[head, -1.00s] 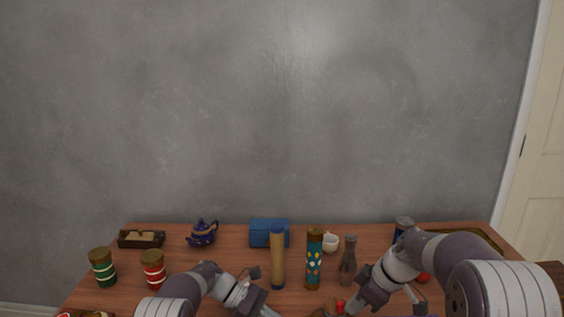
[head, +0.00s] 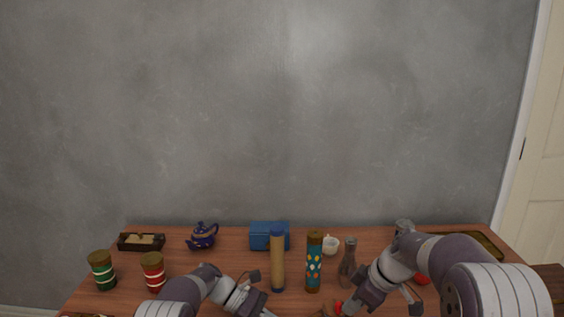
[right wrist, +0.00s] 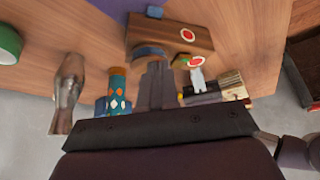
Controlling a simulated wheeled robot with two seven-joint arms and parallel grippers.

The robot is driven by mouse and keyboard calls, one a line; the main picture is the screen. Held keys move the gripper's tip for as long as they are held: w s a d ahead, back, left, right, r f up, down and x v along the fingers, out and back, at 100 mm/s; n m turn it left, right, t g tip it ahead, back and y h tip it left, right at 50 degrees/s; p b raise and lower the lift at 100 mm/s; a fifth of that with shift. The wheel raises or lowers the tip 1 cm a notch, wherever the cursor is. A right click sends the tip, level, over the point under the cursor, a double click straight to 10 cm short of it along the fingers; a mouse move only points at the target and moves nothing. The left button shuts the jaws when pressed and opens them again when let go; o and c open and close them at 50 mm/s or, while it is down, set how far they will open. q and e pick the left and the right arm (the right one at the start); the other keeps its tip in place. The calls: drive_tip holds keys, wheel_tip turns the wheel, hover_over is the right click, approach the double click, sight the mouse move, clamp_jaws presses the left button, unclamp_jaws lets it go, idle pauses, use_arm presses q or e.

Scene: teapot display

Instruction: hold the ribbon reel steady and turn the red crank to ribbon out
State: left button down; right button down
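A small red part (head: 338,307), perhaps the red crank, shows at the bottom edge of the head view beside a brown bit (head: 324,312).
A teapot (head: 202,237), a blue box (head: 268,236) and a white cup (head: 330,245) are behind. Striped canisters (head: 153,272) stand at left.

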drive_tip(key=shift+w+d, duration=0.15)
drive_tip(key=shift+w+d, duration=0.4)
drive_tip(key=shift+w, duration=0.1)
drive_tip(key=shift+w, duration=0.1)
drive_tip(key=shift+w+d, duration=0.15)
drive_tip(key=shift+w, duration=0.15)
drive_tip(key=shift+w, duration=0.15)
idle(0.3)
drive_tip(key=shift+d, duration=0.15)
wheel_tip(320, 180, up, 6)
drive_tip(key=shift+d, duration=0.2)
idle(0.4)
